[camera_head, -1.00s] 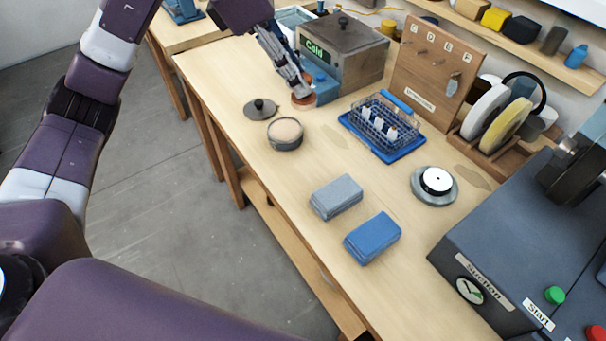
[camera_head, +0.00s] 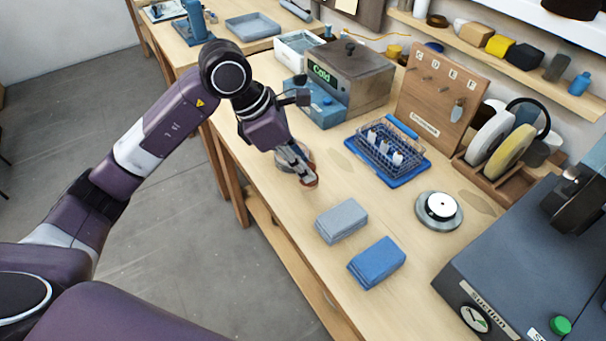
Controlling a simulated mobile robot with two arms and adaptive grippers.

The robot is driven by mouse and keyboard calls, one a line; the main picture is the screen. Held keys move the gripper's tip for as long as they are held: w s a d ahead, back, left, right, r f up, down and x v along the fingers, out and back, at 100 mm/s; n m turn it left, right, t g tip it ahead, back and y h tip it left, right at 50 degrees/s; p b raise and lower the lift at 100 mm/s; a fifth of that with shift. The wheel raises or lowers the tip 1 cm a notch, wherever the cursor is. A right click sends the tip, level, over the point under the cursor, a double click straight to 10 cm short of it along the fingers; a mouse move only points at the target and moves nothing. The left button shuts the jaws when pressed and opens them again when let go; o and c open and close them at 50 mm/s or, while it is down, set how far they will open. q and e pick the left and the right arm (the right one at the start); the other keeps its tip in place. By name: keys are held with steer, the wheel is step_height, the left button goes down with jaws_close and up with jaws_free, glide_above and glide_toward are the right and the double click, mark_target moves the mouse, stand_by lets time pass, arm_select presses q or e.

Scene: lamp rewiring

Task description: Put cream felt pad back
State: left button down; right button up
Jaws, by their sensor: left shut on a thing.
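My left gripper (camera_head: 302,174) is shut on a small reddish-brown round thing (camera_head: 313,183), mostly hidden by the fingers. It is over the bench in front of a round grey tin, which it partly hides. I cannot tell whether the held thing touches the bench. Which thing is the cream felt pad is unclear: a pale round pad (camera_head: 487,136) and a yellowish one (camera_head: 515,143) stand upright in a wooden rack (camera_head: 487,183). A grey disc (camera_head: 456,219) with a white round top (camera_head: 441,206) lies on the bench. My right gripper is out of view.
A grey block (camera_head: 342,220) and a blue block (camera_head: 377,262) lie near the front edge. A blue wire basket tray (camera_head: 405,172), a "Cold" box (camera_head: 352,78) and a pegboard (camera_head: 432,95) stand behind. A dark machine (camera_head: 520,255) fills the right.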

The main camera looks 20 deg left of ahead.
arm_select(q)
step_height(320, 180, down, 3)
steer(key=shift+f, duration=0.3)
steer(key=shift+f, duration=0.1)
steer(key=c, duration=2.2)
jaws_free()
steer(key=shift+f, duration=0.1)
steer(key=shift+c, duration=0.2)
steer(key=o, duration=0.5)
